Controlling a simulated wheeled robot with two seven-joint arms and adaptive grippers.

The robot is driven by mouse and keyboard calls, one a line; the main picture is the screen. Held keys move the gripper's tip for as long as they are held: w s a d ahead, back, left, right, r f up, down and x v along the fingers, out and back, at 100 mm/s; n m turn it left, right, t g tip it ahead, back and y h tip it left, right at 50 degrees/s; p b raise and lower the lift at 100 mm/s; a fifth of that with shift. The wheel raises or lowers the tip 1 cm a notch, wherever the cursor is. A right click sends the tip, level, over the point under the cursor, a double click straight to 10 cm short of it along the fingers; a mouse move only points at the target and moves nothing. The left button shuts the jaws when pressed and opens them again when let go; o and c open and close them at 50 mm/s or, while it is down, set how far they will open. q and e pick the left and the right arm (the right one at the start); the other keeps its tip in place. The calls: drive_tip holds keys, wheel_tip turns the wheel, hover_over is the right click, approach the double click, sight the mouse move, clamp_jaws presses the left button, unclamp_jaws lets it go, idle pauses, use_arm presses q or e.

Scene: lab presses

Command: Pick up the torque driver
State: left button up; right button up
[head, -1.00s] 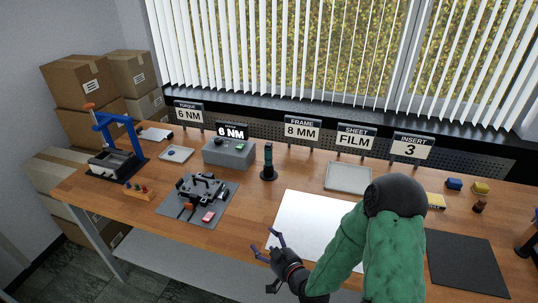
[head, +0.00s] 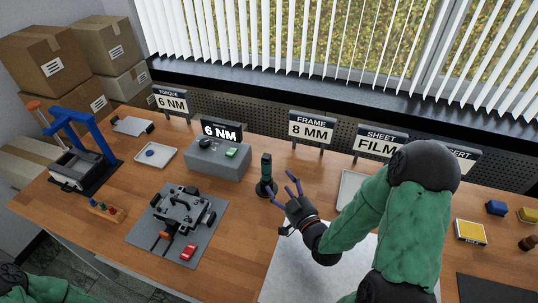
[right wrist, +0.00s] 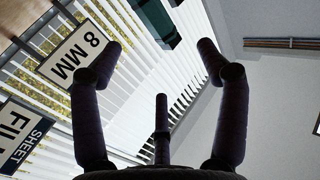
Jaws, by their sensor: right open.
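The torque driver (head: 266,168) is a dark green and black tool standing upright in a round black base on the wooden bench, near the middle. My right gripper (head: 280,188) is open, just right of and in front of the driver, its fingers pointing towards it. In the right wrist view the green body of the driver (right wrist: 158,18) shows at the top edge, beyond the spread fingers (right wrist: 160,55). Nothing is between the fingers. The driver's lower part is out of the wrist view. My left gripper is out of view; only part of my left arm shows at bottom left.
A grey box with buttons (head: 216,160) stands left of the driver, below the 6 NM display (head: 222,131). A grey fixture plate (head: 150,229) lies front left, and a blue press (head: 86,140) farther left. A white sheet (head: 285,270) lies under my right arm.

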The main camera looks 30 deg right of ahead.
sight(269, 161)
drive_tip(key=w, duration=0.3)
drive_tip(key=w+d, duration=0.1)
drive_tip(key=w, duration=0.3)
drive_tip(key=w+b, duration=0.1)
drive_tip(key=w, duration=0.3)
drive_tip(key=shift+w+d, duration=0.1)
drive_tip(key=shift+d, duration=0.1)
drive_tip(key=shift+c, duration=0.3)
drive_tip(key=shift+r, duration=0.1)
drive_tip(key=c, duration=1.3)
